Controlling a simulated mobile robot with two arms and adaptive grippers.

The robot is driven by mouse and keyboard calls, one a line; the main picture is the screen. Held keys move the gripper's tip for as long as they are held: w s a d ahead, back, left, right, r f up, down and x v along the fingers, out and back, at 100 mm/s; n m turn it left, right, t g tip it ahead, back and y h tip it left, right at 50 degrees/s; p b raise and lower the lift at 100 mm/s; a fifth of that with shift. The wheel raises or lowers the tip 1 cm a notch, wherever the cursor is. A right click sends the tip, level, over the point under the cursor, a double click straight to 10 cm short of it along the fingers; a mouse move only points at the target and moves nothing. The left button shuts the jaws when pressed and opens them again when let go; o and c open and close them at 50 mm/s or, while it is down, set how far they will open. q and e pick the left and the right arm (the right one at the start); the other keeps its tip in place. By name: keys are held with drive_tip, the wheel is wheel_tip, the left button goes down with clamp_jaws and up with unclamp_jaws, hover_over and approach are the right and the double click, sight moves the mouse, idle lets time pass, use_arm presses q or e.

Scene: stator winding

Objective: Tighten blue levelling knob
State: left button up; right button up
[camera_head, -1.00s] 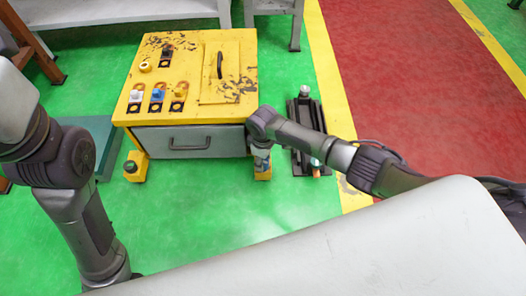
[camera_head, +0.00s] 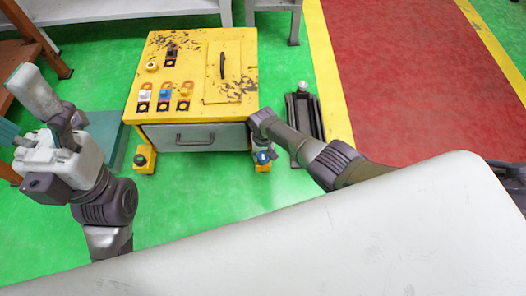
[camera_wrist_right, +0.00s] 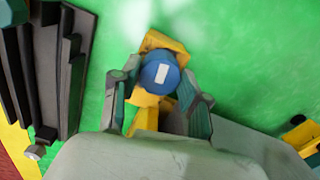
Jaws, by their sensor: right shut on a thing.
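The blue levelling knob (camera_wrist_right: 160,74) is in the right wrist view, with a white rectangle on its top. It sits on a yellow foot bracket (camera_wrist_right: 145,112) of the yellow cabinet (camera_head: 230,75). My right gripper (camera_wrist_right: 160,80) has one finger on each side of the knob and is shut on it. In the head view the right gripper (camera_head: 263,157) is at the cabinet's front right foot, and the wrist partly hides the knob. My left gripper (camera_head: 35,120) is raised at the left, away from the cabinet; its finger opening is unclear.
A dark rail-like fixture (camera_head: 303,115) lies on the floor right of the cabinet. Another yellow foot with a dark knob (camera_head: 140,160) is at the cabinet's front left. Coloured switches cover part of the cabinet top. Green floor (camera_head: 200,200) in front is clear.

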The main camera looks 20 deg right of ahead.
drive_tip(key=m, duration=0.3)
drive_tip(key=shift+a+r+m+p, duration=0.1)
drive_tip(key=shift+r+m+p, duration=0.05)
drive_tip(key=shift+m+p, duration=0.25)
drive_tip(key=m, duration=0.3)
drive_tip(key=shift+w+m, duration=0.1)
drive_tip(key=shift+m, duration=0.2)
drive_tip(key=m, duration=0.6)
drive_tip(key=shift+p, duration=0.35)
drive_tip(key=m, duration=0.7)
drive_tip(key=shift+m, duration=0.3)
drive_tip(key=m, duration=0.6)
drive_tip(key=shift+d+m+b, duration=0.2)
drive_tip(key=shift+m+b, duration=0.15)
drive_tip(key=shift+m, duration=0.05)
drive_tip(key=o, duration=1.1)
